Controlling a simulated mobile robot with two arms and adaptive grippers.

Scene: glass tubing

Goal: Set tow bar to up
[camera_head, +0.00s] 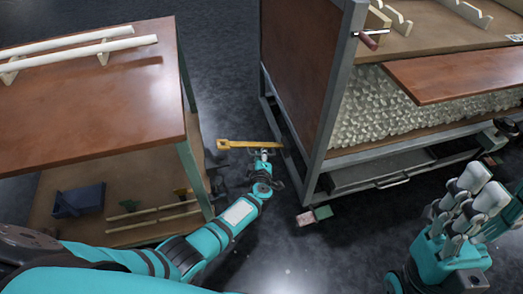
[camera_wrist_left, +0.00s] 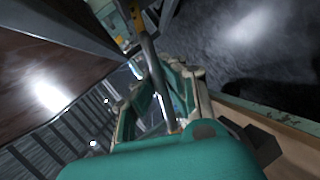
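The yellow tow bar (camera_head: 248,144) sticks out to the left from low on the cart at the right. It lies about level, close above the floor, with a ring at its far end. My left gripper (camera_head: 264,153) is at the tow bar near the cart's end of it. In the left wrist view, a grey bar (camera_wrist_left: 152,62) runs between the fingers of my left gripper (camera_wrist_left: 168,70), which stand apart. A yellow part (camera_wrist_left: 138,18) shows at its top. Firm contact cannot be made out. My right gripper (camera_head: 484,186) is empty, its fingers apart, at the lower right.
The cart (camera_head: 335,95) has a grey frame, wood panels and a bed of glass pieces. A second wooden cart (camera_head: 90,95) with white rails stands at the left. Dark floor lies between them, with my left arm in this gap. A pedal (camera_head: 306,218) sits low at the cart's corner.

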